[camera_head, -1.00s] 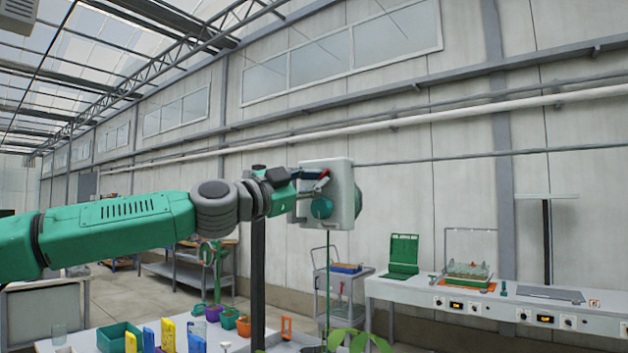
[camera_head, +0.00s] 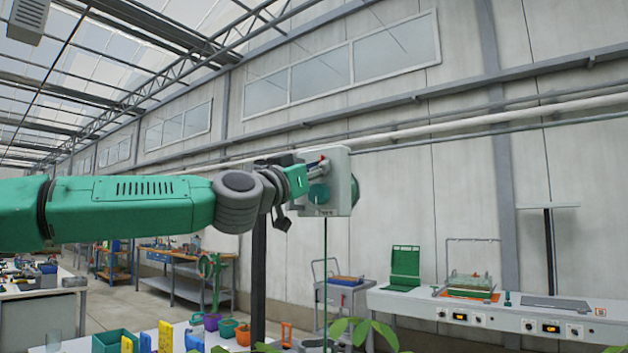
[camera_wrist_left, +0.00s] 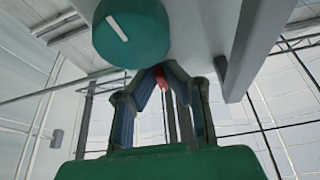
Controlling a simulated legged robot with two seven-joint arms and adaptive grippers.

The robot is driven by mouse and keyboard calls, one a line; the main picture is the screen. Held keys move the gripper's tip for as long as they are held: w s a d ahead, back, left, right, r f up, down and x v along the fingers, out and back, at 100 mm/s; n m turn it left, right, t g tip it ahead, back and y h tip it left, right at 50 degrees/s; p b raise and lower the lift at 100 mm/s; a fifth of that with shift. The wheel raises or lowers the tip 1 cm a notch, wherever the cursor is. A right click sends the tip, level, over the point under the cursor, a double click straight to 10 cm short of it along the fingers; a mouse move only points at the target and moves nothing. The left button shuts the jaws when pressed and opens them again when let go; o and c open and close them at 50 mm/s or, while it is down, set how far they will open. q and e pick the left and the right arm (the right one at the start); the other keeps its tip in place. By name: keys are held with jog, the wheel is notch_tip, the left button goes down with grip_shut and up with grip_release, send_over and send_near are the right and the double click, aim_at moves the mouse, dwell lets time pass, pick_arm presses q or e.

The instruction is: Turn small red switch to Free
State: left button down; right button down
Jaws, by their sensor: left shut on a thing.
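A pale control box (camera_head: 341,185) stands on a dark post. Its face carries a round green knob (camera_head: 319,193) and, above it in the head view, a small red switch (camera_head: 322,158). My left gripper (camera_head: 318,165) is at the box face and shut on the red switch. In the left wrist view, the switch (camera_wrist_left: 160,73) shows as a small red piece between the converging fingertips (camera_wrist_left: 163,70). The green knob (camera_wrist_left: 131,33), with a white pointer line, is close beside the fingers there. The fingers partly hide the switch, and I cannot read its label. My right gripper is not in view.
A low table with a green bin (camera_head: 115,341) and colored pots (camera_head: 228,327) lies below my left arm. A long bench (camera_head: 480,308) with a green case (camera_head: 405,268) stands at the right. Plant leaves (camera_head: 362,332) show at the bottom. Air around the box is open.

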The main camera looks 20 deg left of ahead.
pick_arm(q)
jog(key=n, duration=0.1)
jog(key=r+n+y, duration=0.1)
jog(key=shift+s+r+n+t, duration=0.25)
jog(key=shift+n+t, duration=0.05)
jog(key=shift+n, duration=0.1)
jog(key=n+y, duration=0.2)
jog(key=n, duration=0.2)
jog(key=shift+d+r+t+y, duration=0.1)
jog(key=shift+t+y, duration=0.2)
jog(key=shift+y, duration=0.1)
jog(key=n+y+p, duration=0.1)
jog(key=n, duration=0.2)
jog(key=n+y+p, duration=0.1)
jog(key=n+y, duration=0.1)
jog(key=n, duration=0.2)
jog(key=shift+n, duration=0.3)
jog(key=shift+g, duration=0.4)
jog(key=c, duration=1.7)
grip_release()
jog(key=shift+d, duration=0.1)
jog(key=shift+f, duration=0.2)
jog(key=shift+w+d+f+y, duration=0.1)
jog(key=shift+w+f+y, duration=0.05)
jog(key=shift+f+y, duration=0.15)
